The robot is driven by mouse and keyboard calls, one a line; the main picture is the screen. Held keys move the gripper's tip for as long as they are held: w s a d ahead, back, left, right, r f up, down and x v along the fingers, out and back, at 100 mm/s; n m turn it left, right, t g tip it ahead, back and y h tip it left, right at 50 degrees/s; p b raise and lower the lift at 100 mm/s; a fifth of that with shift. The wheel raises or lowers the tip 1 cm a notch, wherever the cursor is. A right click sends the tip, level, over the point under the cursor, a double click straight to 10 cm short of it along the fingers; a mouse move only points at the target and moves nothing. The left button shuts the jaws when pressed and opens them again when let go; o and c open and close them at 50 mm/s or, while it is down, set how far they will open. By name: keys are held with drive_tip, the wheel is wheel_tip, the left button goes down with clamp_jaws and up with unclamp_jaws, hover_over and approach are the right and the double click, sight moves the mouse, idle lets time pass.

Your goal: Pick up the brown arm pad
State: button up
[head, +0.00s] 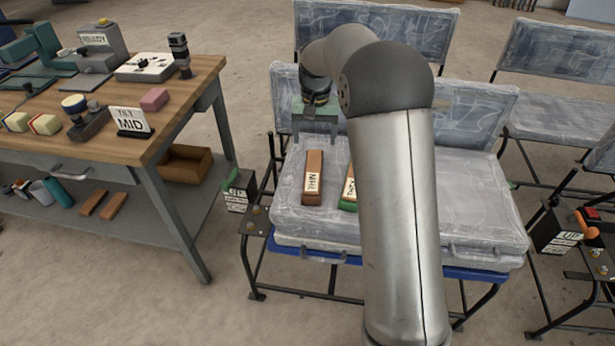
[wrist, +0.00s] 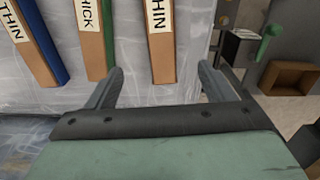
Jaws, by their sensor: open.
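The brown arm pad (head: 312,178), with a white label reading THIN, lies on the grey plastic-wrapped seat. In the wrist view the brown pad (wrist: 162,45) shows between my two fingers, its near end close to the fingertip line. My gripper (head: 312,141) is open and empty at the far end of the pad, seemingly above the seat; the exact height is unclear. In the wrist view my gripper (wrist: 160,72) has its fingers apart on either side of the pad, and no contact is visible.
A green-edged pad (head: 348,188) labelled THICK lies beside the brown one, partly hidden by my arm. A blue-edged pad (wrist: 38,45) shows farther left in the wrist view. The seat back (head: 480,105) rises behind. A workbench (head: 180,110) stands at left.

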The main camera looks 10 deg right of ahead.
sight(313, 169)
wheel_tip(313, 169, down, 13)
drive_tip(key=shift+s+a+b, duration=0.15)
drive_tip(key=shift+b, duration=0.9)
drive_tip(key=c, duration=1.1)
drive_tip(key=shift+r, duration=0.1)
drive_tip(key=shift+c, duration=0.2)
